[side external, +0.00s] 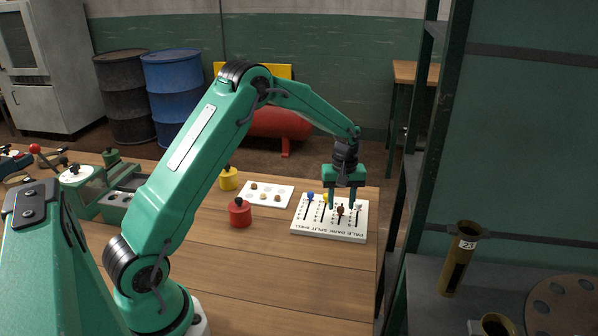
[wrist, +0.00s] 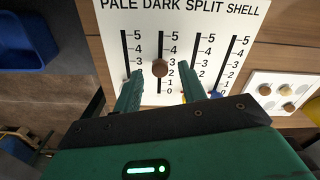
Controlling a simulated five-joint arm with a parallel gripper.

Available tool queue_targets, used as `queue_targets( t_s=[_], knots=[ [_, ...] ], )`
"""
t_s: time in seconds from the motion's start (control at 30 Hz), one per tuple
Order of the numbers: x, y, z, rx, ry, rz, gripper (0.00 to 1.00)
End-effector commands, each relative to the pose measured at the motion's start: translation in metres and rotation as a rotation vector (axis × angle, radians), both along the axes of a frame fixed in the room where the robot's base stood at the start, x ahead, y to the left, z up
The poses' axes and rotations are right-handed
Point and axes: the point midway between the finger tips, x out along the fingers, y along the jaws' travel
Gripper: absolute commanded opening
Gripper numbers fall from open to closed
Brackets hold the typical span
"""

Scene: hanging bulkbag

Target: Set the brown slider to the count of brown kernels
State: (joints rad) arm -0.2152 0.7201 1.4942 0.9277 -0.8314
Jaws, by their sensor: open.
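The white slider board (side external: 330,232) lies on the wooden table, with slots lettered PALE, DARK, SPLIT and SHELL. The brown slider knob (wrist: 160,68) is in the DARK slot and appears near 3 or between 2 and 3. My gripper (side external: 342,206) is open, pointing down over the board. In the wrist view its fingers are on either side of the brown knob, with gaps visible. A white kernel tray (side external: 268,204) holds several brown and pale kernels; part of it shows in the wrist view (wrist: 305,78). The blue knob (side external: 310,196) is at the SHELL slot.
A red weight-like object (side external: 240,213) and a yellow one (side external: 229,179) stand left of the board, near the tray. A green machine (side external: 110,190) stands at the table's left. Shelving with a tube (side external: 459,258) rises beyond the table's right edge.

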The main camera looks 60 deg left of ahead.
Motion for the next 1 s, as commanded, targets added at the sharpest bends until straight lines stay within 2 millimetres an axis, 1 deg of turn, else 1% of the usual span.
queue_targets(
  t_s=[0.03,0.13,0.43,0.47,0.5,0.57,0.6,0.63,0.67,0.87,1.0],
  knots=[
    [-0.0005,-0.0001,-0.0041,0.000,0.002,0.000,0.41],
    [-0.0001,0.0000,-0.0081,0.000,0.000,0.000,0.41],
    [0.0000,0.0000,-0.0096,0.000,0.000,0.000,0.41],
    [0.0000,0.0000,-0.0096,0.000,0.000,0.000,0.37],
    [-0.0001,0.0000,-0.0096,0.000,0.000,0.000,0.29],
    [-0.0001,-0.0001,-0.0095,0.000,0.000,0.000,0.18],
    [-0.0001,0.0000,-0.0095,0.000,0.000,0.000,0.10],
    [0.0000,0.0000,-0.0095,0.000,0.000,0.000,0.04],
    [0.0000,0.0000,-0.0095,0.000,0.000,0.000,0.00],
    [0.0005,0.0006,-0.0094,0.000,0.000,0.000,0.00],
    [0.0056,0.0059,-0.0096,0.000,0.000,0.001,0.00]
  ],
)
